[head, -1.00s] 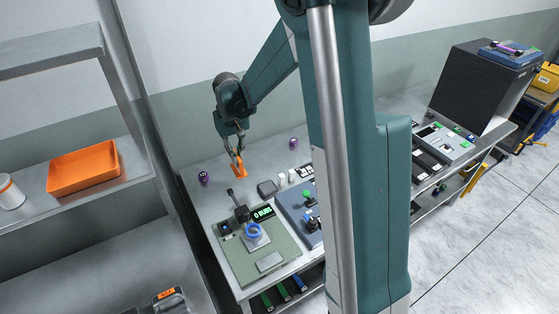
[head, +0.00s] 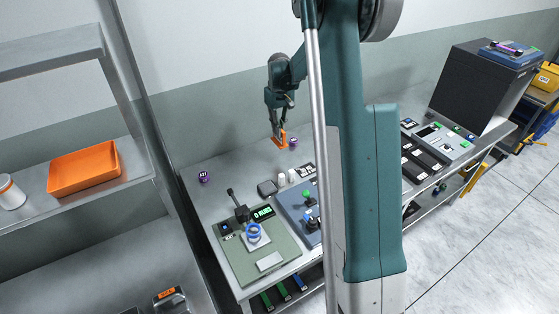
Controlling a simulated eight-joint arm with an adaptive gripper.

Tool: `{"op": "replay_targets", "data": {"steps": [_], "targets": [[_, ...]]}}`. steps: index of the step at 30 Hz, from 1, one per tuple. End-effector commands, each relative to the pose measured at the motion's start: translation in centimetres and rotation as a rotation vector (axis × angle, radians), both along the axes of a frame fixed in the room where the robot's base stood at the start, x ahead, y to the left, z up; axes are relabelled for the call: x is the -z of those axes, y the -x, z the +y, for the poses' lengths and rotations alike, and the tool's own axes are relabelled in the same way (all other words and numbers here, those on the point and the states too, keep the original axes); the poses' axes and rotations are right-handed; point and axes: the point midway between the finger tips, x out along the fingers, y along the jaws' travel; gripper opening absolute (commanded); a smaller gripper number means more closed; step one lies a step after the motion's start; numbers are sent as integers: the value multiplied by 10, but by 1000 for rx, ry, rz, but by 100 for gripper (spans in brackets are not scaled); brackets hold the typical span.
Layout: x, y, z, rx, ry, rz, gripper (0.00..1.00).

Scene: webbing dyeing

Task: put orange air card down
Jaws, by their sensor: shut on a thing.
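The orange air card (head: 280,141) is held between the fingers of my gripper (head: 279,128), which is shut on it. Card and gripper are over the back part of the grey workbench (head: 228,174), close to a purple cylinder (head: 293,142) just to the right. I cannot tell whether the card touches the bench top. The card looks small and tilted, and its markings are not readable.
A second purple cylinder (head: 204,177) stands at the bench's left end. A green-grey panel (head: 275,248) with a display and blue ring, a dark square pad (head: 267,188) and white cylinders (head: 287,178) stand nearer. Bench between the purple cylinders is clear. An orange tray (head: 84,168) is on the left shelf.

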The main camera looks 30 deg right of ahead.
Motion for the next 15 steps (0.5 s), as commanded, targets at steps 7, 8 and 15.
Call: {"op": "replay_targets", "data": {"steps": [7, 8, 15], "targets": [[0, 0, -1, -1, 0, 0, 0], [0, 0, -1, -1, 0, 0, 0], [8, 0, -1, -1, 0, 0, 0]]}}
